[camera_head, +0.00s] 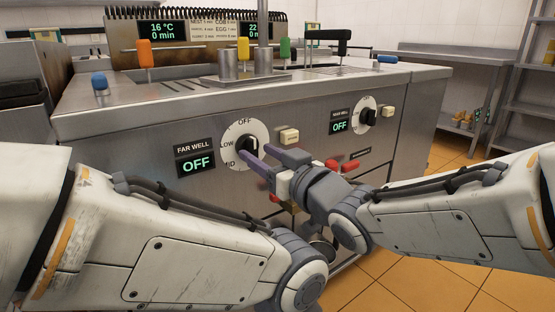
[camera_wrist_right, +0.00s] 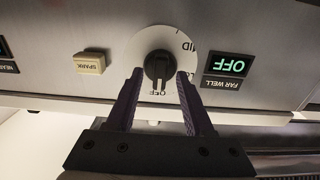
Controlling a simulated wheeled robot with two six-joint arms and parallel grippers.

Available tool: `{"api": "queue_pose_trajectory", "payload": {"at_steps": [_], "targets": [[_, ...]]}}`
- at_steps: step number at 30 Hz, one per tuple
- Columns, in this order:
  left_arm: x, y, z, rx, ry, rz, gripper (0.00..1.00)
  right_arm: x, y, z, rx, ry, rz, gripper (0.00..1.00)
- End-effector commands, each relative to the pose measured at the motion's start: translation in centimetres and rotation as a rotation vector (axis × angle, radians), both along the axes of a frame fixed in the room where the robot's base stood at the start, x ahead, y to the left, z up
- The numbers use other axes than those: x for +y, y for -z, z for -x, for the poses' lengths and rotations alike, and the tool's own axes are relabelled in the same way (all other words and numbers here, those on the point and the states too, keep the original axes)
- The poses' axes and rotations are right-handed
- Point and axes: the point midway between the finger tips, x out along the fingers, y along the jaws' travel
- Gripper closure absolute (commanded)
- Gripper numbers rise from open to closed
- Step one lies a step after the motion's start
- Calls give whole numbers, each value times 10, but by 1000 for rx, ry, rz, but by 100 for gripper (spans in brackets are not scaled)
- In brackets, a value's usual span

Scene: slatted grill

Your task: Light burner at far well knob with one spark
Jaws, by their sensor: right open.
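The far well knob (camera_head: 250,149), black on a white dial, is on the front panel. Its display (camera_head: 198,163) reads OFF. It also shows in the right wrist view (camera_wrist_right: 158,66), upside down, with its handle in line with the OFF mark. My right gripper (camera_head: 257,151) is open at the knob. In the right wrist view, its purple fingers (camera_wrist_right: 160,74) stand on either side of the knob; contact cannot be told. The cream spark button (camera_head: 289,136) is right of the dial and also shows in the right wrist view (camera_wrist_right: 89,63). My left gripper is out of sight.
A second dial (camera_head: 367,114) with an OFF display (camera_head: 340,127) and a cream button (camera_head: 387,112) is farther right. Red handles (camera_head: 349,166) are below the panel. Coloured-handled tools stand on the counter top. My left forearm crosses the lower left.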

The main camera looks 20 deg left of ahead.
Motion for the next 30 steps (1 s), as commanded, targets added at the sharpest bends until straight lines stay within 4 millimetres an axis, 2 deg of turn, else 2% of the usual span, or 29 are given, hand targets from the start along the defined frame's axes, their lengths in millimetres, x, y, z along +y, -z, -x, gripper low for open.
{"api": "queue_pose_trajectory", "payload": {"at_steps": [4,12,13,16,17,30], "targets": [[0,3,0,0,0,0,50,8,1,-6,1,1,1,48],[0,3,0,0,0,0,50,9,0,-7,0,1,0,48],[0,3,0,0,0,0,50,9,0,-7,0,1,0,55],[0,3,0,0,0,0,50,8,0,-7,0,1,0,93],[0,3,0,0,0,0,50,8,0,-7,0,1,0,100],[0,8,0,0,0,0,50,8,1,-7,-52,1,41,100]]}}
